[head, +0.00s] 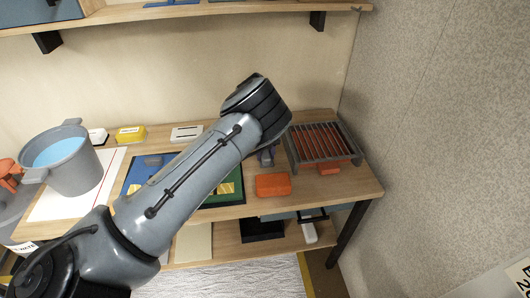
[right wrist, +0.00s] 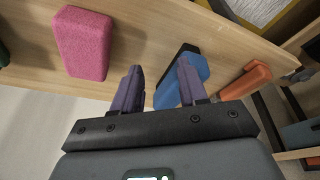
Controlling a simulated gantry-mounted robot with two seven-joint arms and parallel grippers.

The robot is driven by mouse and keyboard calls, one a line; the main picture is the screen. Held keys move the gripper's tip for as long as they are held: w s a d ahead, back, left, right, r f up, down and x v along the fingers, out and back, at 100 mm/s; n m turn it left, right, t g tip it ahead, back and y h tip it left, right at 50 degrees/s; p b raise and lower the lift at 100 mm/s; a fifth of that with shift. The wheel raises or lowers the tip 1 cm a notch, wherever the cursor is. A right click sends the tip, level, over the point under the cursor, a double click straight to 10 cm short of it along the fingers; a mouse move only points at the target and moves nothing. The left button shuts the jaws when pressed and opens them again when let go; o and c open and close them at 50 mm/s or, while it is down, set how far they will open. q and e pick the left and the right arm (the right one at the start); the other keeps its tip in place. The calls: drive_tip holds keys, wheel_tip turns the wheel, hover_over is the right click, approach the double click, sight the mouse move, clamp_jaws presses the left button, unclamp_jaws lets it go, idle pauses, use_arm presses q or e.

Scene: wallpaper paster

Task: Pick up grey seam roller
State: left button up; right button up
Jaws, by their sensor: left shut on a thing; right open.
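I cannot make out a grey seam roller for certain in either view. My left gripper (head: 267,156) is low over the table's right part, beside the wire rack, partly hidden behind its own wrist. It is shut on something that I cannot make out. My right gripper (right wrist: 159,75) is open in the right wrist view, with nothing between its fingers. It is out of the head view. A blue block with a black side (right wrist: 183,78) is close by its right finger. An orange-handled tool (right wrist: 246,80) with a dark grey end lies further right.
The wire rack (head: 322,144) stands at the table's right end, near the grey wall. An orange block (head: 272,185) lies in front of it. A grey bucket of blue liquid (head: 68,162) stands at the left. A pink block (right wrist: 82,42) shows in the right wrist view.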

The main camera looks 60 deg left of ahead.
use_arm(q)
drive_tip(key=shift+r, duration=0.1)
drive_tip(key=shift+r, duration=0.15)
wheel_tip(320, 180, up, 28)
drive_tip(key=p, duration=0.7)
